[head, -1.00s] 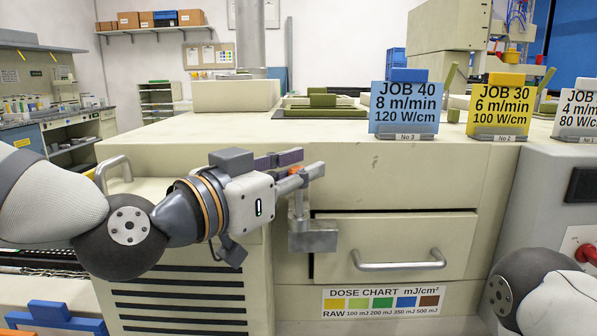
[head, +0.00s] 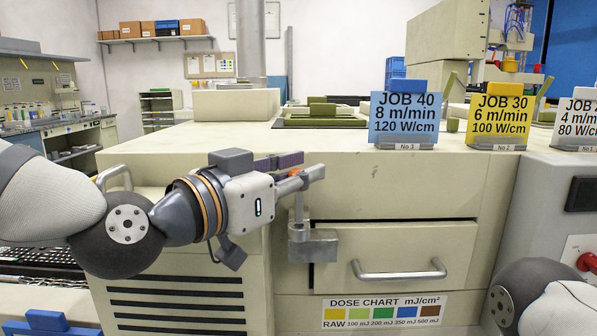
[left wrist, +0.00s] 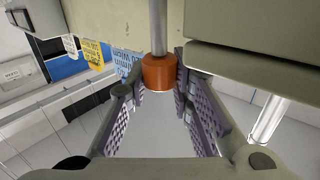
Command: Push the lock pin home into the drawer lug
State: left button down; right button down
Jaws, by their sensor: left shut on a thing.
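The lock pin shows in the head view as a thin grey vertical rod (head: 299,207) with an orange-red collar at its top. In the left wrist view the collar (left wrist: 159,72) sits between the finger pads, with the rod running away from it. My left gripper (head: 291,172) is shut on the pin, above the grey metal lug (head: 318,246). The lug is at the upper left of the drawer (head: 450,247). The rod reaches down to the lug; how deep its tip sits is hidden. My right gripper is out of view.
The drawer has a bar handle (head: 400,270). Job cards, blue (head: 405,112) and yellow (head: 498,115), stand on the cabinet top. A dose chart (head: 385,309) is below the drawer. A grey unit with a red knob (head: 587,262) stands at right.

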aim_at(296, 202)
pick_arm(q)
jog(key=shift+f, duration=0.1)
dwell(0.5)
jog(key=shift+f, duration=0.95)
jog(key=shift+f, duration=1.05)
dwell(2.5)
jog(key=shift+a+r, duration=0.1)
jog(key=shift+r, duration=1.45)
jog(key=shift+r, duration=0.25)
jog(key=shift+r, duration=0.35)
jog(key=shift+f, duration=0.1)
